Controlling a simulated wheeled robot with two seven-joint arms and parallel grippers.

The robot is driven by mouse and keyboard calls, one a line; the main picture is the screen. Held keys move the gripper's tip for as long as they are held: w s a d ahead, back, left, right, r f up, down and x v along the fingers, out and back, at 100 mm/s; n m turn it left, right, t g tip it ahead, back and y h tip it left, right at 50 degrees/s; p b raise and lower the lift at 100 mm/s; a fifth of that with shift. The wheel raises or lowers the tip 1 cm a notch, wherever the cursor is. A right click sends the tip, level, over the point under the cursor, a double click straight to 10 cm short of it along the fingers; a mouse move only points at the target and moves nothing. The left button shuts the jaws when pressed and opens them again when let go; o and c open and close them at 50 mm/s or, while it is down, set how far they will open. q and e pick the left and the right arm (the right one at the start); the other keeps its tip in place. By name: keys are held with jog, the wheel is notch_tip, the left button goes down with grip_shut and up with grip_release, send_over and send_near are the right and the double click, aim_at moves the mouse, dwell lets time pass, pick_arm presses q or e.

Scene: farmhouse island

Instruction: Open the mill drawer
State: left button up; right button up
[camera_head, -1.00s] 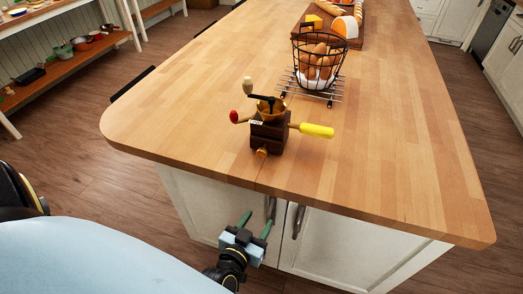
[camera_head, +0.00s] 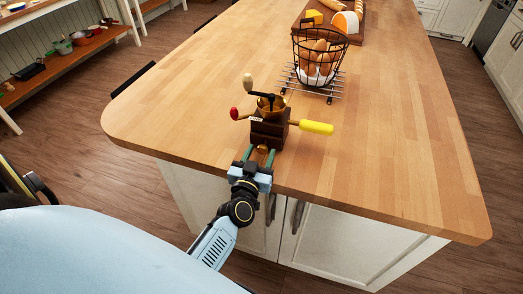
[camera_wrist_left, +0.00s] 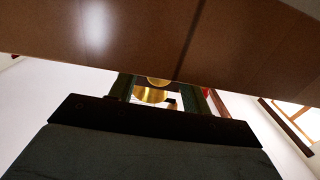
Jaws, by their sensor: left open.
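The mill (camera_head: 268,130) is a dark wooden box with a brass bowl, a black crank with a pale knob (camera_head: 248,81), a red knob and a yellow handle (camera_head: 317,128). It stands upright near the counter's front edge. Its small drawer knob (camera_head: 262,149) sits low on the front. My left gripper (camera_head: 258,154) is open at the counter edge, its green fingers either side of the knob. The left wrist view shows brassy parts (camera_wrist_left: 153,96) between the fingers; a brown surface hides much of the mill. Contact with the knob cannot be told. My right gripper is out of view.
A wire basket of eggs (camera_head: 318,62) stands on a metal rack behind the mill. A board with cheese and bread (camera_head: 350,35) lies farther back. The wooden counter (camera_head: 400,150) is clear to the right. Cabinet doors (camera_head: 340,245) are below.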

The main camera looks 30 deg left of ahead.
pick_arm(q)
jog(key=shift+x, duration=0.8)
jog(key=shift+c, duration=0.5)
grip_shut()
